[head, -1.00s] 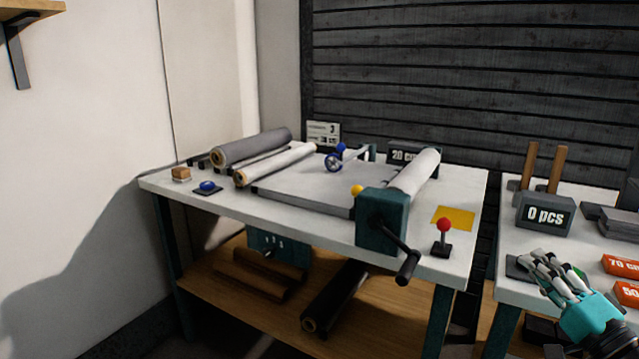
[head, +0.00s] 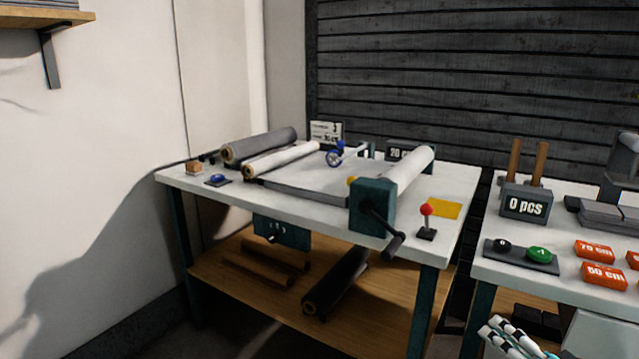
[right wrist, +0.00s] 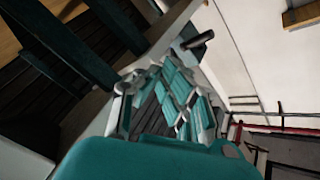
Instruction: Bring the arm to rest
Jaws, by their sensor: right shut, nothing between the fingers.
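My right gripper (head: 512,338) is at the bottom right of the head view, low in front of the right-hand table and partly cut off by the lower edge. It also shows in the right wrist view (right wrist: 172,95), where its teal and white fingers are closed with nothing between them. It touches no object that I can see. My left gripper is in neither view.
The right-hand table (head: 490,272) bears a button panel (head: 520,257), orange buttons and a "0 pcs" display (head: 526,203). The left table (head: 330,232) holds grey and white rolls, a teal crank unit (head: 372,208) and a red-knobbed lever (head: 426,222). A dark gap separates the tables.

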